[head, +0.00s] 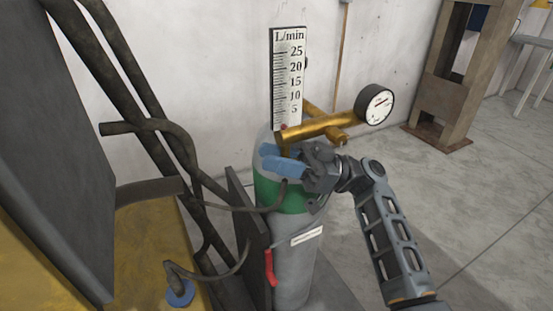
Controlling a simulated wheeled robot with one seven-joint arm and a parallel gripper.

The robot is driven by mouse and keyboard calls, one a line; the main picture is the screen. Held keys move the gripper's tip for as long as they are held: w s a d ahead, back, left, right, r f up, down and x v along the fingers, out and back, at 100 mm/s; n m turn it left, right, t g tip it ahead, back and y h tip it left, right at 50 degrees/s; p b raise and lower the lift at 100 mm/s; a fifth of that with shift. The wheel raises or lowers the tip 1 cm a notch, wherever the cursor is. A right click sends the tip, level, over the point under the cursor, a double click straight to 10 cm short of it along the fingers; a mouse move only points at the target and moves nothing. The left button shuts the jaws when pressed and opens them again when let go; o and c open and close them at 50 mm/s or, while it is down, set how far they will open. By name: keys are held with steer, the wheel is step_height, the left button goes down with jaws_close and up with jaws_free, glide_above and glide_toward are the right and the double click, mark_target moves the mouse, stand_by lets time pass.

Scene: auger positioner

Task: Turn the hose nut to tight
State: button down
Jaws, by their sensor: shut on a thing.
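My gripper (273,158) is at the upper front of the grey gas cylinder (293,255), just below the brass regulator (320,126). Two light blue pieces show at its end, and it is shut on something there. I take that to be the hose nut, but it is mostly hidden and its edges are not clear. A thin dark hose (245,209) leads from beneath the gripper down to a round blue fitting (180,294) on the yellow machine. How tight the nut is cannot be seen.
A flow scale (290,75) and a round dial gauge (376,104) stand above the gripper. A brown metal stand (451,90) is at the back right. The concrete floor right of the cylinder is open.

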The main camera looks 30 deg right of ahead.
steer(key=shift+f+n+g+b, duration=0.25)
steer(key=shift+n+g+b, duration=0.25)
steer(key=shift+g+b, duration=0.3)
steer(key=shift+r+g+b, duration=0.2)
steer(key=shift+g+b, duration=0.1)
steer(key=shift+b, duration=0.15)
steer(key=shift+s, duration=0.1)
steer(key=c, duration=0.9)
jaws_free()
steer(key=shift+b+v, duration=0.85)
steer(key=shift+v, duration=3)
steer(key=shift+f, duration=0.1)
